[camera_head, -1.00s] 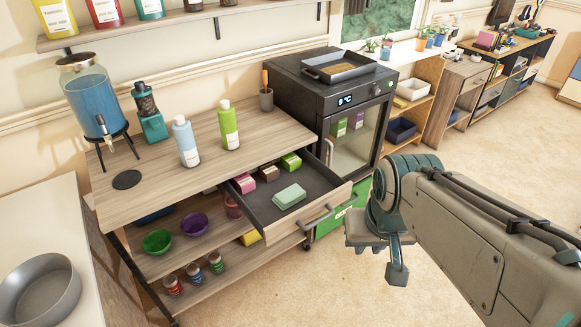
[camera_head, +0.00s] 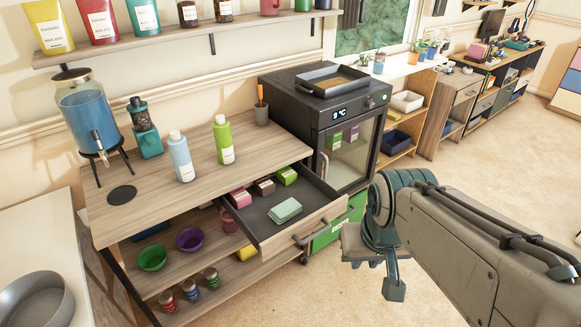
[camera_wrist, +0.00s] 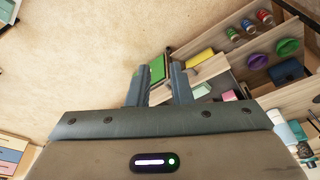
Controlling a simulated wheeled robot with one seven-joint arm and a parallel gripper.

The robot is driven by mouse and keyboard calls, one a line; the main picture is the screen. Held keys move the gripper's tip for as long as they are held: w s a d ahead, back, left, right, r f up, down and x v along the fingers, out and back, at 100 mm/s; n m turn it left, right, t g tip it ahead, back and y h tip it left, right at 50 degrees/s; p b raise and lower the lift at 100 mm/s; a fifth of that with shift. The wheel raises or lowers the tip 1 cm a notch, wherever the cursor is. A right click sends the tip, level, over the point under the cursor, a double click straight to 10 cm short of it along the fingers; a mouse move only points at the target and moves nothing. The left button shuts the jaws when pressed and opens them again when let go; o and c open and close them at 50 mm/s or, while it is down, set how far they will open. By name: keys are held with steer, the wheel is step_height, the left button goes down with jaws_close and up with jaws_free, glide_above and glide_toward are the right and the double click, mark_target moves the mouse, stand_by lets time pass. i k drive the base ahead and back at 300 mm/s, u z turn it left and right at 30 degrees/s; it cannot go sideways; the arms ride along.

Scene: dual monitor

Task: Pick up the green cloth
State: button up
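The green cloth (camera_head: 285,211) is a pale green folded stack. It lies in the open drawer (camera_head: 322,215) under the wooden counter, near the drawer's front. In the wrist view, it shows as a small pale green patch (camera_wrist: 202,90) right of the fingers. My gripper (camera_head: 394,288) hangs to the right of the drawer in the head view, apart from the cloth. In the wrist view, its two fingers (camera_wrist: 160,80) stand apart with a gap and nothing held between them. A green box (camera_wrist: 157,68) shows beyond that gap.
Pink, brown and green small boxes (camera_head: 264,187) sit at the drawer's back. Bottles (camera_head: 223,140) and a blue dispenser (camera_head: 88,108) stand on the counter (camera_head: 200,185). A black oven (camera_head: 345,125) stands right of the drawer. The floor (camera_head: 480,160) at right is clear.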

mark_target(285, 211)
steer(key=u, duration=0.5)
steer(key=k, duration=0.65)
steer(key=u, duration=0.6)
steer(key=i, duration=1)
steer(key=z, duration=0.75)
steer(key=i, duration=0.7)
steer(key=z, duration=0.4)
